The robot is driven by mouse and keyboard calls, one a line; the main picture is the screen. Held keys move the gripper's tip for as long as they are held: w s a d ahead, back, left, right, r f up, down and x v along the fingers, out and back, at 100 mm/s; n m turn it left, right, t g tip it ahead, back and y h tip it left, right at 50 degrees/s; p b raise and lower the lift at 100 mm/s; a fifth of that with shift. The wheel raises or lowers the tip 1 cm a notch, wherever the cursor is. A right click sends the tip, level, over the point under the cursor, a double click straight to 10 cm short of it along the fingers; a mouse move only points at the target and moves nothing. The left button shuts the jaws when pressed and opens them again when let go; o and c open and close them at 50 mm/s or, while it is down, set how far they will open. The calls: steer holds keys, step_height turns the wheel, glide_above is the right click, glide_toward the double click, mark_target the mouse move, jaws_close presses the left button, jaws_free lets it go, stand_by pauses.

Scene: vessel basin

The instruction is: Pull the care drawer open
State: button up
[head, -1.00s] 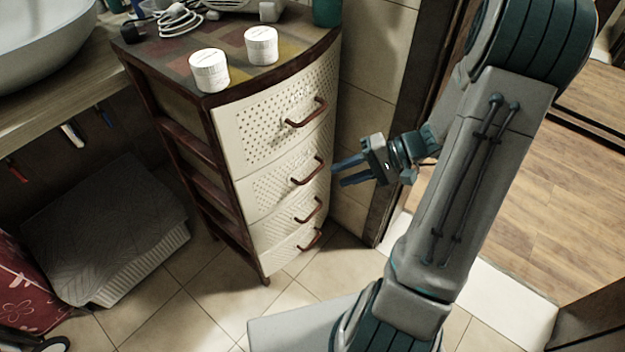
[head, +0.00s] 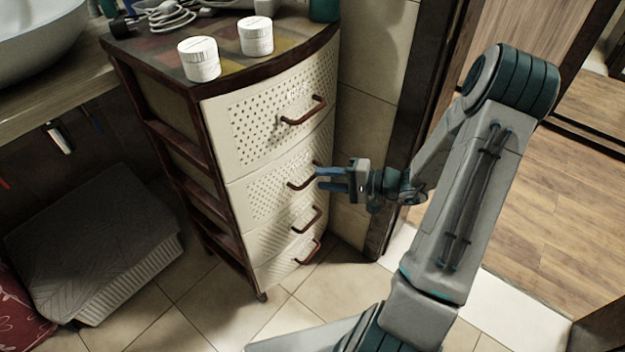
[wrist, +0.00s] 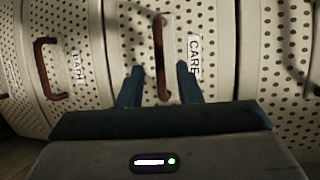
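The care drawer (head: 262,198) is the second from the top in a cream, perforated drawer unit, and it looks closed. Its front, labelled CARE, fills the middle of the wrist view (wrist: 185,22). Its dark red bar handle (head: 296,186) also shows in the wrist view (wrist: 160,45). My gripper (head: 318,178) is at this handle, coming from the right. In the wrist view my gripper (wrist: 159,68) is open, with one blue finger on each side of the handle's near end. Gaps show between the fingers and the handle, so it is not gripped.
The top drawer (head: 265,120) above and two lower drawers, each with a similar handle, look closed. Two white jars (head: 199,60) (head: 256,36) stand on the unit. A dark door frame (head: 400,130) is close to the right of my gripper. Tiled floor (head: 330,285) in front is clear.

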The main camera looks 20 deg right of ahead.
mark_target(314, 177)
steer(key=shift+x, duration=2.05)
jaws_close()
steer(key=shift+s+d, duration=0.15)
